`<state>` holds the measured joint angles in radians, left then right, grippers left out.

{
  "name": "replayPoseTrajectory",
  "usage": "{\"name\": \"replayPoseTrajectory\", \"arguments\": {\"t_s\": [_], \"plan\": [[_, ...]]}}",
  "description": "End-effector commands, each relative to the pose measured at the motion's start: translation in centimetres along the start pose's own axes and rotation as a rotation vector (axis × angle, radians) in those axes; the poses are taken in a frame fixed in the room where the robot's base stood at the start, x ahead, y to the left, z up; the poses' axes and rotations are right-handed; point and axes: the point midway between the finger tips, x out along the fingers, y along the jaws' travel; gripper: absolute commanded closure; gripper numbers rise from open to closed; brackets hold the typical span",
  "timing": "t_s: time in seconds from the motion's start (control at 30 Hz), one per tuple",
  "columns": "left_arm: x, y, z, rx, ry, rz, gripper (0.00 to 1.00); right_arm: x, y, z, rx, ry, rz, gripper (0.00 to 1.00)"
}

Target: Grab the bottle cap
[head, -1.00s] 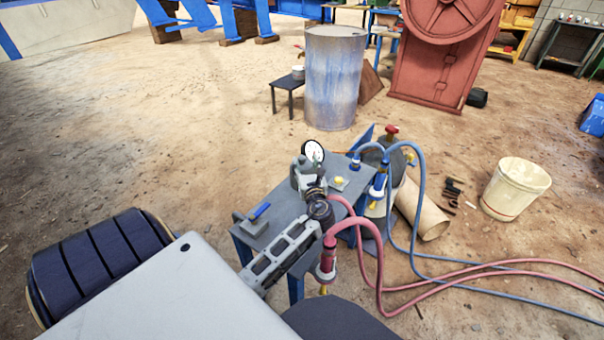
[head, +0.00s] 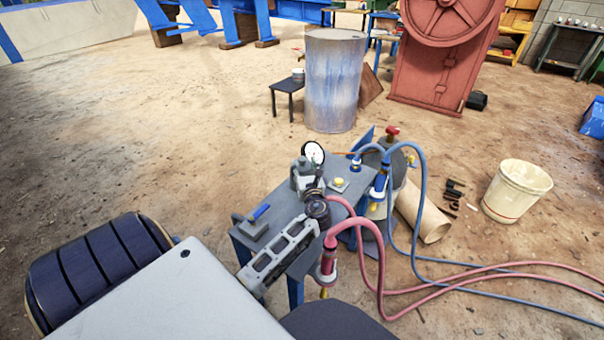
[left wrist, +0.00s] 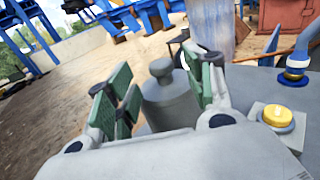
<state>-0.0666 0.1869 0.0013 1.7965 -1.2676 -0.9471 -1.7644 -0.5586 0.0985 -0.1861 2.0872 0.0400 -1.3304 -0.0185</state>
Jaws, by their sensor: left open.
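A grey, round piece with a knob on top (left wrist: 172,95), which looks like the bottle cap, stands upright in the left wrist view. My left gripper (left wrist: 160,92) is open, with its green-padded fingers on either side of the piece. A gap shows on the left; contact on the right is unclear. In the head view my left gripper (head: 308,184) is over the blue-grey table (head: 290,262), and the piece is hard to tell apart from it. My right gripper is not in view.
A pressure gauge (head: 313,152) stands just behind my gripper. A yellow knob on a small plate (left wrist: 277,115) is to the right. Red hoses (head: 372,250) and blue hoses (head: 418,190) run close by on the right. A blue-handled block (head: 257,219) lies on the table's left.

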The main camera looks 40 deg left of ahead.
Motion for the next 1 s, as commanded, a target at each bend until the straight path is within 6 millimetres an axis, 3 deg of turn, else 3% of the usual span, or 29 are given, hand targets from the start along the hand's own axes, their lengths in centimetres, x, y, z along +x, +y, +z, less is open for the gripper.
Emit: {"name": "replayPoseTrajectory", "arguments": {"t_s": [0.4,0.97,1.0], "plan": [[4.5,-0.1,0.0,-0.001,-0.002,-0.001,0.47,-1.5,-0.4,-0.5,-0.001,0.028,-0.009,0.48],[4.9,-0.1,0.0,-0.001,-0.001,-0.001,0.47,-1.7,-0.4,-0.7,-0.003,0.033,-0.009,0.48],[4.9,-0.1,0.0,-0.001,-0.001,-0.001,0.51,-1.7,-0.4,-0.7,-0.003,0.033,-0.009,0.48]]}}
